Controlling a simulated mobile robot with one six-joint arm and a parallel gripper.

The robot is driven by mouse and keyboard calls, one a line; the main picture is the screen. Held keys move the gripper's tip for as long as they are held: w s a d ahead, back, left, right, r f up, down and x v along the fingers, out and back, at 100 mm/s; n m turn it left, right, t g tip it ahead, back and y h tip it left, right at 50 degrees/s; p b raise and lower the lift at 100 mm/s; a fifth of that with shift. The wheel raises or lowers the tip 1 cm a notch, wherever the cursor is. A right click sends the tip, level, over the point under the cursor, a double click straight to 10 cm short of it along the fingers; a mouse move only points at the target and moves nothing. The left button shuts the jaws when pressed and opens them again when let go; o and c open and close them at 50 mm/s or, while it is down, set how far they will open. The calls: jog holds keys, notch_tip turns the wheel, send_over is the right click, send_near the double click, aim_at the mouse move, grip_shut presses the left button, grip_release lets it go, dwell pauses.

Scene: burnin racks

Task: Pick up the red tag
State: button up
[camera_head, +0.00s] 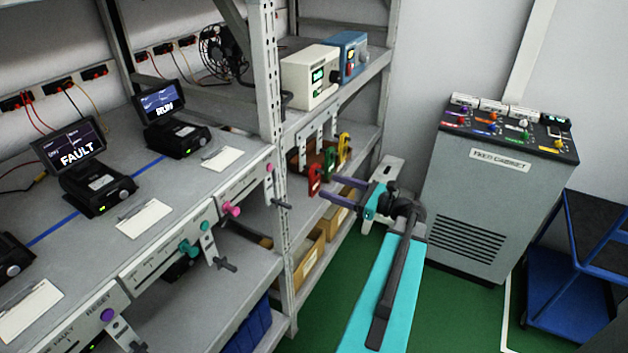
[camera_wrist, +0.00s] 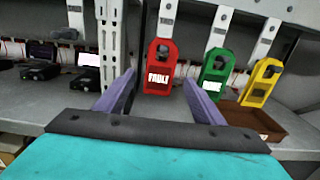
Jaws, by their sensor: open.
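The red tag (camera_wrist: 158,68) hangs from a grey strip in the wrist view and bears a white label reading FAULT. It also shows in the head view (camera_head: 315,181), at the left of the row of tags. My gripper (camera_wrist: 160,92) is open, with its two purple fingers on either side of the red tag's lower part as seen from the wrist. In the head view my gripper (camera_head: 324,187) reaches toward the rack with its fingertips near the red tag. I cannot tell whether the tag is fully between the fingers.
A green tag (camera_wrist: 215,75) and a yellow tag (camera_wrist: 262,82) hang to the right of the red one. A brown tray (camera_wrist: 255,122) lies below them on the shelf. A rack post (camera_wrist: 110,50) stands close on the left. The cabinet (camera_head: 490,190) stands at the right.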

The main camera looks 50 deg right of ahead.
aim_at(316, 178)
jog(key=shift+x, duration=1.15)
jog(key=shift+p+x, duration=0.95)
jog(key=shift+x, duration=1.6)
jog(key=c, duration=1.1)
jog(key=shift+r, duration=0.15)
jog(key=shift+r+b, duration=0.35)
jog(key=shift+r, duration=0.15)
jog(key=b+v, duration=0.3)
jog(key=v, duration=1.5)
